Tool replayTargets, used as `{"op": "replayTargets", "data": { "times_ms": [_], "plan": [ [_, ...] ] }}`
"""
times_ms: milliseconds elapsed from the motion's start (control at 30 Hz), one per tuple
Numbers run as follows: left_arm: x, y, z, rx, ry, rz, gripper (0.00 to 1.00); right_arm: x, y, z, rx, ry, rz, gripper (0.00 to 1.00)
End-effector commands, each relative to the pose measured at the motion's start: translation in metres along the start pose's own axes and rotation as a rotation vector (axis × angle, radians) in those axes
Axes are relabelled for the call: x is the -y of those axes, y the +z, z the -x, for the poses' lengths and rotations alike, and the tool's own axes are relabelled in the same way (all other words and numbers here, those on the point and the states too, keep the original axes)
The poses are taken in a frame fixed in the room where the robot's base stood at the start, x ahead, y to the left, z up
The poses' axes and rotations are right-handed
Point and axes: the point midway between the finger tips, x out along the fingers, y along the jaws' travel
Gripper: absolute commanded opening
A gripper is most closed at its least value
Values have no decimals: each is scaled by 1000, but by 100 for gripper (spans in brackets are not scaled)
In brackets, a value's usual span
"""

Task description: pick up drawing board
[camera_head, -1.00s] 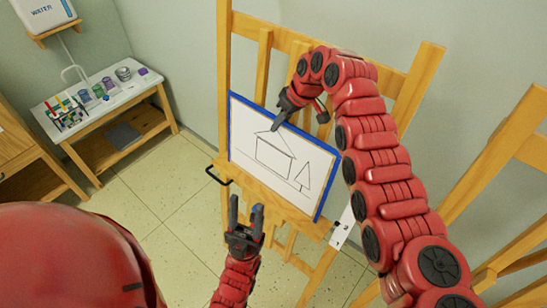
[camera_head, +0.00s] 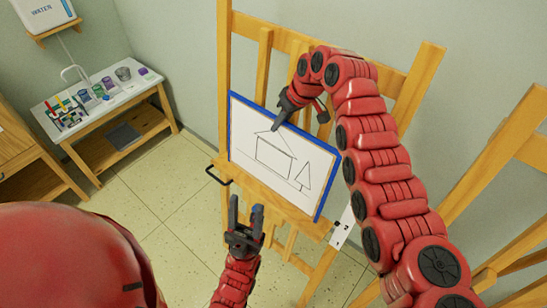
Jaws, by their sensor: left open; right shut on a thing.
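The drawing board (camera_head: 262,178) is a white panel with a blue edge and a line drawing of a house and a tree. It rests upright, leaning on the wooden easel (camera_head: 224,60). My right gripper (camera_head: 277,126) reaches over from the right and is shut at the upper part of the board; its fingertips lie in front of the white face, and the exact grip is hard to make out. My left gripper (camera_head: 246,214) is open and empty, fingers pointing up, below the board's lower edge and in front of the easel's ledge.
A black handle (camera_head: 217,175) sticks out at the easel's left side. A white tag with numbers (camera_head: 343,228) hangs near the ledge's right end. A table (camera_head: 110,110) with paint jars and a sink stands at left. Another easel (camera_head: 500,190) is at right. The floor at left is clear.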

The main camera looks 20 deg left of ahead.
Motion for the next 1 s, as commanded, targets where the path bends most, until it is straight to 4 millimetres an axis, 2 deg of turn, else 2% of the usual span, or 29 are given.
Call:
{"op": "replayTargets", "data": {
  "times_ms": [33, 533, 1000],
  "plan": [
    [0, 0, 0, 0, 0, 0, 50, -4, 0, 3, -5, 10, -5, 0],
    [0, 1, 5, 0, 0, 0, 50, -4, -4, 10, -7, 11, -4, 0],
    [-1, 4, 22, 0, 0, 0, 50, 5, -24, 56, -5, 11, -2, 0]
  ]
}}
